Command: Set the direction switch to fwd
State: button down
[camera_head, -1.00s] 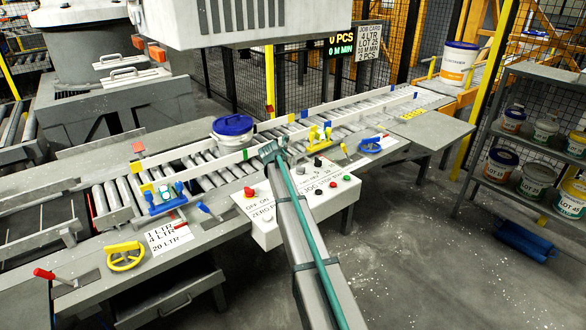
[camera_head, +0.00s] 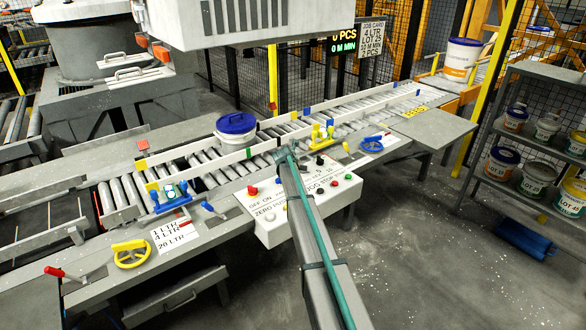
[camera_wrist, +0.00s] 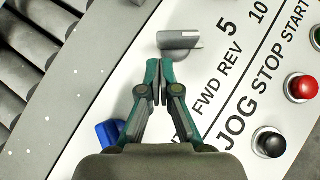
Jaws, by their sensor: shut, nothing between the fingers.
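The control panel (camera_head: 262,226) is white with black lettering. In the wrist view its FWD REV label (camera_wrist: 218,85) lies just right of my fingers. A grey switch lever (camera_wrist: 180,40) stands near that label, just beyond my fingertips; I cannot tell which setting it points to. My gripper (camera_wrist: 157,76) is shut and empty, its two teal fingers together over the panel. The fingertips look close to the lever, but contact is unclear. In the head view my gripper (camera_head: 284,154) is at the panel's far edge, and my arm hides part of the panel.
A red button (camera_wrist: 301,88), a black button (camera_wrist: 269,142) and a blue control (camera_wrist: 108,133) surround my fingers. The roller conveyor (camera_head: 210,180) runs behind the panel, with a blue-lidded pail (camera_head: 236,130) on it. A yellow clamp handle (camera_head: 322,134) stands near the gripper.

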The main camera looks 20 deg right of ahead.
jog(key=shift+w+d, duration=0.55)
